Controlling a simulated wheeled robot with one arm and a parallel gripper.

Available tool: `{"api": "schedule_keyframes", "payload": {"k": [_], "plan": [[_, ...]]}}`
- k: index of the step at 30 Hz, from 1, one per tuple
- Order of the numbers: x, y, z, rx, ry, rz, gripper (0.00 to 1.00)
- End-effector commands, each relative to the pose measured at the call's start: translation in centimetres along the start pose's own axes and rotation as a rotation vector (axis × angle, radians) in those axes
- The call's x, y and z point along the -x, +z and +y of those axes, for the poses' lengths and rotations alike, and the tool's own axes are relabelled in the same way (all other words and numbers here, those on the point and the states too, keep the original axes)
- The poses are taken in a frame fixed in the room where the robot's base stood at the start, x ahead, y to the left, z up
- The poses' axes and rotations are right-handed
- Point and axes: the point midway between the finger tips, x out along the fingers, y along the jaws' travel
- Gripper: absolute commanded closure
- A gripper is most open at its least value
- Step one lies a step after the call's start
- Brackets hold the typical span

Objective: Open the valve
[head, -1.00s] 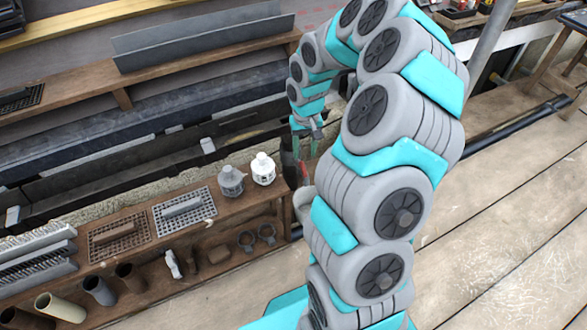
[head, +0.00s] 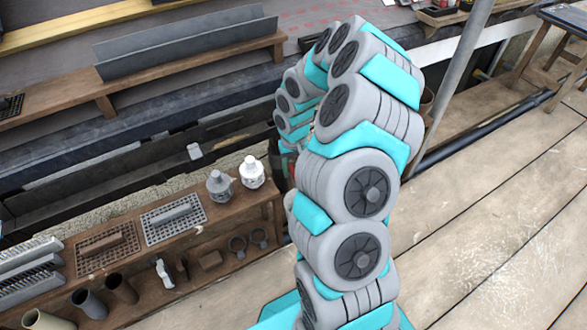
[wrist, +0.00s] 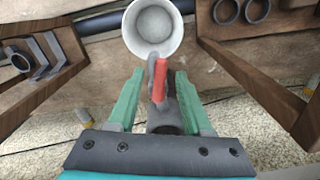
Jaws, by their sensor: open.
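The valve shows in the wrist view as a red handle (wrist: 160,78) on a grey metal body (wrist: 163,110). The handle points roughly along the view, away from my palm. My gripper (wrist: 159,74) has its two green fingers spread, one on each side of the handle. I see narrow gaps between the fingers and the handle, and I cannot tell whether either finger touches it. In the head view my arm hides the gripper and most of the valve.
A round white container (wrist: 154,25) is just beyond the handle. Wooden shelf sides (wrist: 255,85) stand left and right. In the head view, a white vent cap (head: 251,173) and a grey one (head: 219,186) stand on the shelf beside my arm.

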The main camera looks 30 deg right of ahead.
Motion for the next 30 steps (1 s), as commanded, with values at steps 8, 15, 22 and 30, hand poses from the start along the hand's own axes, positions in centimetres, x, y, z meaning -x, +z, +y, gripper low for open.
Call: {"api": "schedule_keyframes", "payload": {"k": [8, 15, 22, 30], "plan": [[0.03, 0.0, 0.0, 0.0, 0.0, 0.0, 0.74], [0.03, 0.01, 0.0, 0.0, 0.0, -0.001, 1.0], [0.04, 0.01, 0.0, 0.0, 0.0, -0.001, 1.0], [0.13, 0.06, 0.18, 0.037, 0.0, -0.002, 1.0]]}}
